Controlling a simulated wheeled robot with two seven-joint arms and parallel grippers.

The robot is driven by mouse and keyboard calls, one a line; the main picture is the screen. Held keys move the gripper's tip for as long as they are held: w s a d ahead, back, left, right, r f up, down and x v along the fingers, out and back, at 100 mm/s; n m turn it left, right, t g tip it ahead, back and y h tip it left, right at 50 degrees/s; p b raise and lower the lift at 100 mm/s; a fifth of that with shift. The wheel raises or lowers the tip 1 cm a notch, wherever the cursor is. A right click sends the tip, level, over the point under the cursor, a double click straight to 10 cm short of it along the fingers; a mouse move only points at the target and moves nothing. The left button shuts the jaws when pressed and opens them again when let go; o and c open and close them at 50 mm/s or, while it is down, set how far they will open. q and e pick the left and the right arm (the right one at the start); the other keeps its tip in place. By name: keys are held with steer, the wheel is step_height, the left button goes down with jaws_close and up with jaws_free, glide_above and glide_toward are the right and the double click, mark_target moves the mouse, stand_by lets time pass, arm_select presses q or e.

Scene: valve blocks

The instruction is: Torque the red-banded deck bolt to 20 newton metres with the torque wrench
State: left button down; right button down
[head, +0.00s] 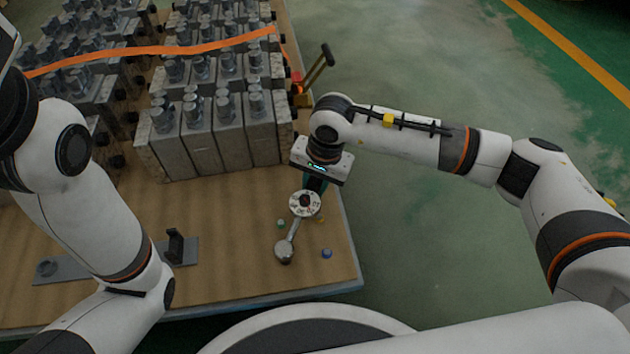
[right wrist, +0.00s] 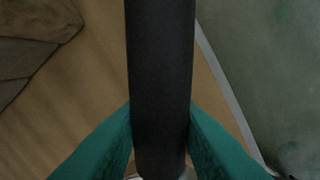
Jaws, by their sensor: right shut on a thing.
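The torque wrench (head: 291,236) has a round pale dial (head: 305,203) and a rounded grey head (head: 284,253) low over the front right of the wooden deck. My right gripper (head: 315,184) is shut on its dark handle; in the right wrist view the handle (right wrist: 160,70) runs between the two green fingers (right wrist: 160,130). No red-banded bolt can be made out; the wrench head covers the spot below it. Whether the head touches a bolt I cannot tell. A green-banded bolt (head: 281,223), a blue one (head: 327,253) and a yellowish one (head: 320,218) stand nearby. My left gripper is out of view.
Grey valve blocks (head: 205,145) stand in rows at the back left under an orange strap (head: 150,50). A lever-like tensioner (head: 316,72) is at the deck's right edge. A grey plate with a dark upright bracket (head: 176,246) lies at the left. Green floor is beyond the deck.

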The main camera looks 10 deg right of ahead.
steer(key=shift+s+d+m+p, duration=0.45)
steer(key=shift+s+d+m, duration=0.25)
steer(key=shift+d+m, duration=0.25)
steer(key=shift+d+r, duration=0.1)
steer(key=shift+s+d+m+p, duration=0.45)
steer(key=shift+s+d+m, duration=0.3)
steer(key=shift+s+d, duration=0.05)
steer(key=shift+s+d, duration=0.1)
steer(key=shift+s, duration=0.05)
steer(key=shift+s+d+m+t+h+p, duration=0.3)
steer(key=shift+s+d+m+p, duration=0.15)
steer(key=shift+s+d+m, duration=0.45)
steer(key=shift+s+a, duration=0.1)
steer(key=shift+a, duration=0.05)
steer(key=shift+w+a+n+b, duration=0.3)
steer(key=shift+w+a+b, duration=0.05)
steer(key=shift+w+b, duration=0.15)
stand_by(0.6)
